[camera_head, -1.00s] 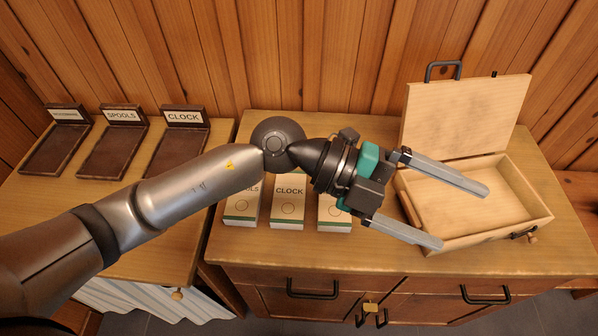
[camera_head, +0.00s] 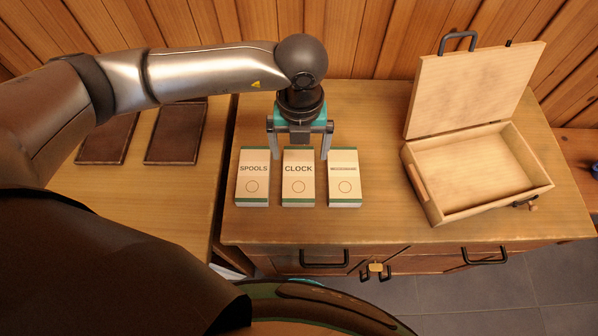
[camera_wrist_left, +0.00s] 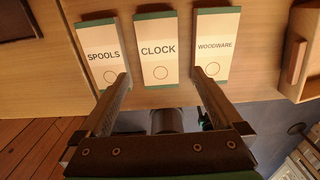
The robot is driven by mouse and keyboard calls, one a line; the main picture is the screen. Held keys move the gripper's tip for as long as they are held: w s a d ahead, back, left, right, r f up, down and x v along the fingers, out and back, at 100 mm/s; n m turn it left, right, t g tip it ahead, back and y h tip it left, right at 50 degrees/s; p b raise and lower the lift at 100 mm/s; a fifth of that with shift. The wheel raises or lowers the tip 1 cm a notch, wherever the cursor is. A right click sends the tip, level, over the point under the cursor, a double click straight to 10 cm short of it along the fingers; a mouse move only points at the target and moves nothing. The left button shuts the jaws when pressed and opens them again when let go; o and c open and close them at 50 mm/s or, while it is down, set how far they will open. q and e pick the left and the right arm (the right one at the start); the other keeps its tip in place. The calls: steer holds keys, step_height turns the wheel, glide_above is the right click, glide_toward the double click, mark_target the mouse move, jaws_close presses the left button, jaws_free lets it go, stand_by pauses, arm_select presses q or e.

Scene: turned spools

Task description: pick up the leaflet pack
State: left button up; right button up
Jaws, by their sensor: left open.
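Three leaflet packs lie side by side on the cabinet top, cream with green ends: SPOOLS (camera_head: 253,184), CLOCK (camera_head: 299,185) and one with a small label (camera_head: 345,185). The left wrist view reads that label as WOODWARE (camera_wrist_left: 213,48), beside CLOCK (camera_wrist_left: 157,60) and SPOOLS (camera_wrist_left: 102,52). My left gripper (camera_head: 301,155) is open and empty, pointing down at the far end of the CLOCK pack. In the left wrist view its fingers (camera_wrist_left: 160,78) straddle the CLOCK pack's lower part. Its height above the pack is hard to tell. My right gripper is not in view.
An open wooden case (camera_head: 478,172) with a raised lid stands right of the packs. Dark trays (camera_head: 174,135) sit on the left table, partly hidden by my arm. The plank wall is close behind. The cabinet top (camera_head: 385,215) in front of the case is clear.

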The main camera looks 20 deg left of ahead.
mark_target(299, 171)
arm_select(q)
step_height(299, 171, down, 4)
steer(key=shift+r, duration=0.1)
steer(key=f, duration=0.3)
steer(key=f+b, duration=0.1)
steer(key=f, duration=0.1)
steer(key=shift+w+a+f, duration=0.2)
steer(key=shift+w+f, duration=0.05)
steer(key=shift+f, duration=0.1)
steer(key=c, duration=1.2)
steer(key=shift+r, duration=0.1)
steer(key=shift+c, duration=0.2)
steer(key=shift+r, duration=0.1)
